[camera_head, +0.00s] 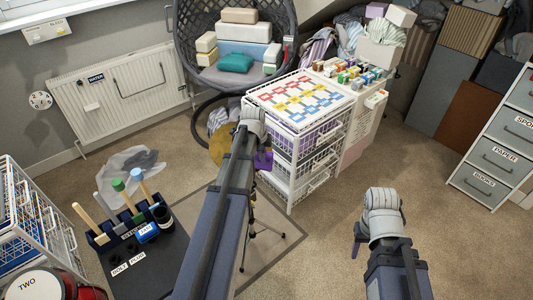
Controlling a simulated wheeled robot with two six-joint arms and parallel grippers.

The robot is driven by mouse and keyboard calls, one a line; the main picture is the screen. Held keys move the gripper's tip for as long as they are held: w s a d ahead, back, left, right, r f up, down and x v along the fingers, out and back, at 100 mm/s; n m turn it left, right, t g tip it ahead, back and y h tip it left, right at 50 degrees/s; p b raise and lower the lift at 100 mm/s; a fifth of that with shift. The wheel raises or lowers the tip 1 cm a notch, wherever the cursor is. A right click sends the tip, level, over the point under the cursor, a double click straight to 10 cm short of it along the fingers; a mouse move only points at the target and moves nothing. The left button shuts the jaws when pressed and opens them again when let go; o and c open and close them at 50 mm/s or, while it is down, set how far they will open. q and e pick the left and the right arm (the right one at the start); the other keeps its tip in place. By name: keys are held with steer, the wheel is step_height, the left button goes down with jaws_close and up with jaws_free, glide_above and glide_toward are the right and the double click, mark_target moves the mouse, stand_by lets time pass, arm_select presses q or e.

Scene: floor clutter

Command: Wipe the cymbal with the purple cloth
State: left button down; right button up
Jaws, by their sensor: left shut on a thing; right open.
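The brass cymbal (221,145) stands on a dark tripod stand (252,205) in front of the white drawer unit. My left arm crosses in front of it and hides much of it. The purple cloth (263,161) shows just right of my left forearm, by the cymbal's right side. My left gripper (257,148) is shut on the cloth; its fingers are mostly hidden. I cannot tell whether the cloth touches the cymbal. My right gripper (359,238) is open and empty over bare carpet at the right.
A white wire drawer unit (297,155) stands close right of the cymbal, with a coloured chart (300,102) on top. A hanging chair (240,50) is behind. A dark tool rack (125,230) with handles is at lower left. Carpet is free around my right gripper.

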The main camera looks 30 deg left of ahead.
mark_target(256, 164)
arm_select(q)
steer(key=shift+a, duration=0.1)
steer(key=shift+s+a, duration=0.35)
steer(key=shift+s, duration=0.55)
steer(key=shift+s+a, duration=0.35)
steer(key=shift+s, duration=0.55)
steer(key=shift+d+r+p, duration=0.25)
steer(key=shift+r+p, duration=0.4)
steer(key=shift+r, duration=0.05)
steer(key=r+p, duration=0.1)
steer(key=d+r+p, duration=0.1)
steer(key=r+p, duration=0.2)
steer(key=shift+s+d, duration=0.4)
steer(key=r+p, duration=0.2)
steer(key=d, duration=0.1)
steer(key=shift+s+d+r+p, duration=0.1)
steer(key=shift+s+r+p, duration=0.15)
steer(key=shift+r+p, duration=0.15)
